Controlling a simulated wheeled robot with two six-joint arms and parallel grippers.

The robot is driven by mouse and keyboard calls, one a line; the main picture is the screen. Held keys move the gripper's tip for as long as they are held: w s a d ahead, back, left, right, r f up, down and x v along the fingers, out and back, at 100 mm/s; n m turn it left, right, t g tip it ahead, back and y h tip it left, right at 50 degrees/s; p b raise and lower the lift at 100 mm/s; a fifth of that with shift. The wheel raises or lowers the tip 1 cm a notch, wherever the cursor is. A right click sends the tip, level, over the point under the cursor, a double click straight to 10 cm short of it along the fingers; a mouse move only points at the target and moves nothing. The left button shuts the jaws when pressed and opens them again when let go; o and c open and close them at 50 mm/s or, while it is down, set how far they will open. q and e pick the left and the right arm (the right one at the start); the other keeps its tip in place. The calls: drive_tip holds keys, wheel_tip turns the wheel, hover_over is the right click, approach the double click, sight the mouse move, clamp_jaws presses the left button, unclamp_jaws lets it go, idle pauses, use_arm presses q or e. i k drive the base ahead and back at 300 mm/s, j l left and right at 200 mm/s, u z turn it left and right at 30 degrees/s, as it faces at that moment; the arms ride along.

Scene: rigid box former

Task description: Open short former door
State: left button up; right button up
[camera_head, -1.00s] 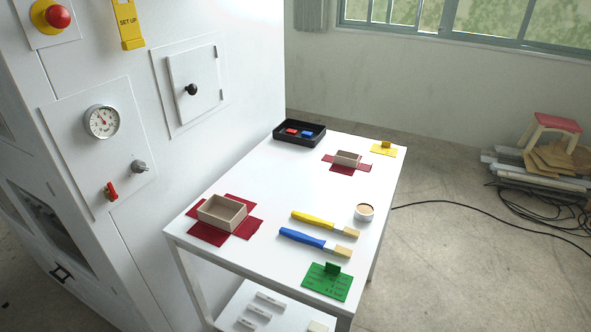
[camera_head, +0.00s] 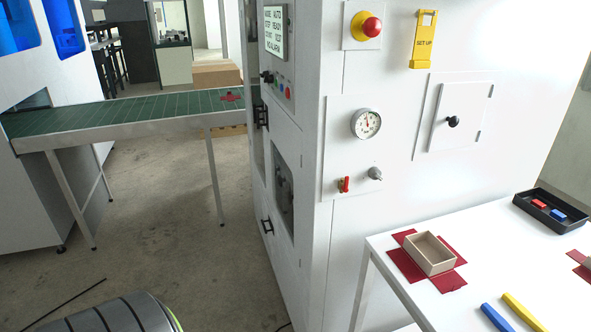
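The white former machine (camera_head: 345,220) stands at centre right. Its narrow left face has an upper black handle (camera_head: 261,115) and a lower black handle (camera_head: 267,226), with a dark window panel (camera_head: 284,190) beside the lower one. The doors on this face look shut, though I see them at a steep angle. A small square hatch (camera_head: 463,130) with a black knob is shut on the wide face. I cannot tell which door is the short former door. Neither of my grippers shows in the head view.
A green conveyor (camera_head: 130,112) runs at left. Bare floor (camera_head: 180,240) lies before the machine's narrow face.

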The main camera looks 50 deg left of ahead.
sight(287, 135)
drive_tip(key=u, duration=1.55)
drive_tip(key=i+j+z, duration=0.1)
drive_tip(key=z, duration=0.25)
drive_tip(key=i+j+z, duration=0.1)
drive_tip(key=z, duration=0.25)
drive_tip(key=i+j+z, duration=0.1)
drive_tip(key=z, duration=0.25)
